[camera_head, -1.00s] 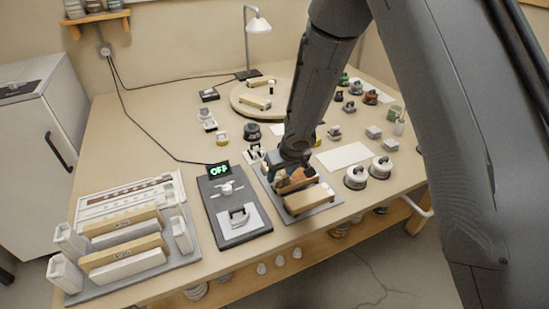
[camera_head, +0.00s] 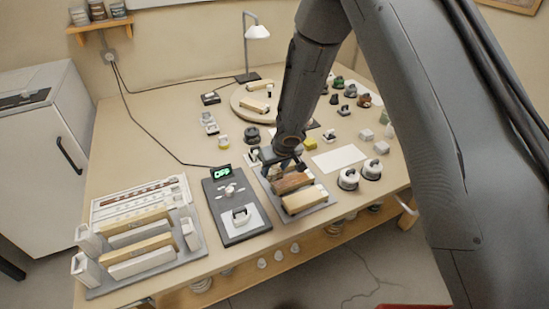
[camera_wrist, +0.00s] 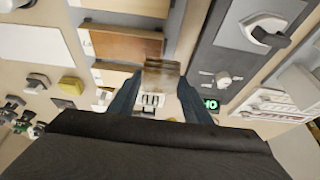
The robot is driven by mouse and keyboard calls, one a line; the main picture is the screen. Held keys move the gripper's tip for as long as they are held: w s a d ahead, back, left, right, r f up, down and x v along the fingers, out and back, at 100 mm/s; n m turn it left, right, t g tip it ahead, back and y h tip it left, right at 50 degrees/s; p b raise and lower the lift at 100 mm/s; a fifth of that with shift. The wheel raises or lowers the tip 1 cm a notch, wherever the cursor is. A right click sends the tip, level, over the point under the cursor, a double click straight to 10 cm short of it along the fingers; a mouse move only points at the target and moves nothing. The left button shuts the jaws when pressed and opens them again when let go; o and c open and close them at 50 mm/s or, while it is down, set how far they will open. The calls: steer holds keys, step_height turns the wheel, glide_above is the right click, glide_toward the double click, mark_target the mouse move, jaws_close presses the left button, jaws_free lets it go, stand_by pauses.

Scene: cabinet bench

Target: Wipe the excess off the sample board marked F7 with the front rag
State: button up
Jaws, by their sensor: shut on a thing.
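My gripper (camera_head: 284,168) points down at the back edge of a sample board with a reddish-brown top (camera_head: 291,183). In the wrist view the fingers (camera_wrist: 160,82) are shut on a small brownish, rag-like piece (camera_wrist: 161,68). This piece lies at the end of the brown-topped board (camera_wrist: 125,45); I cannot tell whether it touches it. A mark at the board's edge is too small to read. A pale tan block (camera_head: 305,199) lies in front of the board on the same grey tray (camera_head: 325,208). My gripper hides part of the tray's back.
A dark scale-like device (camera_head: 238,232) with a lit display stands left of the tray. A rack with pale bars (camera_head: 110,290) is at the front left. Two round white-and-dark pots (camera_head: 348,179) stand right, near a white sheet (camera_head: 339,158). A turntable (camera_head: 243,105) stands behind.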

steer(key=shift+r+p, duration=1.65)
steer(key=shift+p, duration=1)
